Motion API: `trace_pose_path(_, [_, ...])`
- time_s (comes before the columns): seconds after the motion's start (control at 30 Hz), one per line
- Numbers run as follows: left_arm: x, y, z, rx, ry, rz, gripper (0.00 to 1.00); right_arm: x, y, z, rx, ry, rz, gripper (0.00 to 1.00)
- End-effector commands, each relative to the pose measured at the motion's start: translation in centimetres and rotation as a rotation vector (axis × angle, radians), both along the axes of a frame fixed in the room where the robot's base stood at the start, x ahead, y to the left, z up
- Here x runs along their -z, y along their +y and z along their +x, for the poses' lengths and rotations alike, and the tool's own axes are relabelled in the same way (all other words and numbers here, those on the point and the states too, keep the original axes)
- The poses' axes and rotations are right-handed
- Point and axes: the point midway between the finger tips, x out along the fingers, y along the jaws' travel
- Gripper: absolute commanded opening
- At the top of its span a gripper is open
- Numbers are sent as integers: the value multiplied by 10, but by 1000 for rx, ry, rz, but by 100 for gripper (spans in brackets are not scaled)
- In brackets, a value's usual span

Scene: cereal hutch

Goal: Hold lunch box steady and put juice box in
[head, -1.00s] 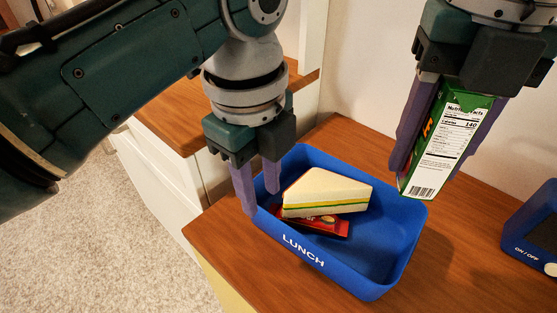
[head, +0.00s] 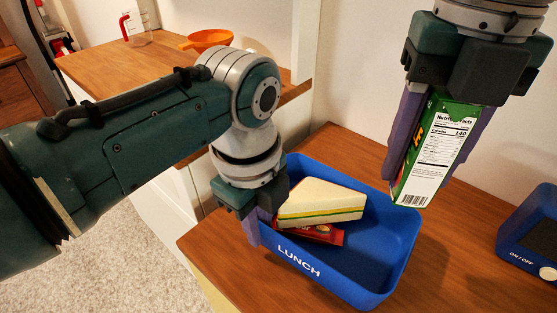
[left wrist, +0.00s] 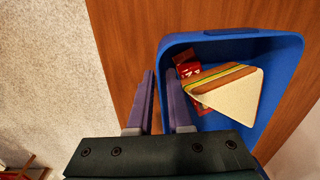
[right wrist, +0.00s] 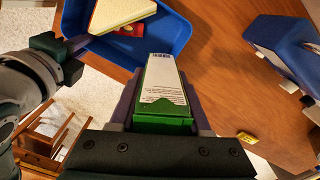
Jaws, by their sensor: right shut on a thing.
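The blue lunch box (head: 345,281) sits on the wooden counter with a sandwich (head: 322,202) and a red packet (head: 318,234) in its left part. Its right part is empty. My left gripper (head: 260,224) is at the box's left wall. In the left wrist view its fingers (left wrist: 162,104) are apart, with the wall between them. My right gripper (head: 427,172) is shut on the green and white juice box (head: 427,160), holding it in the air, slightly tilted, beyond the box's right side. The juice box also shows between the fingers in the right wrist view (right wrist: 162,88).
A blue appliance marked ON / OFF (head: 532,238) stands on the right of the counter. A second wooden surface at the back left holds an orange bowl (head: 208,39) and a clear jug (head: 137,28).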

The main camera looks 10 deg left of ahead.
Motion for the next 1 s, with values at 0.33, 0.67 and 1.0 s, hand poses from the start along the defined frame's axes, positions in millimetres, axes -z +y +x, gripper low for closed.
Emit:
trace_pose_path(0.33, [0, 0, 0, 0, 0, 0, 0, 0, 0, 0, 0, -1, 0, 0])
trace_pose_path(0.67, [0, 0, 0, 0, 0, 0, 0, 0, 0, 0, 0, -1, 0, 0])
trace_pose_path(1.0, [0, 0, 0, 0, 1, 0, 0, 0, 0, 0, 0, -1, 0, 0])
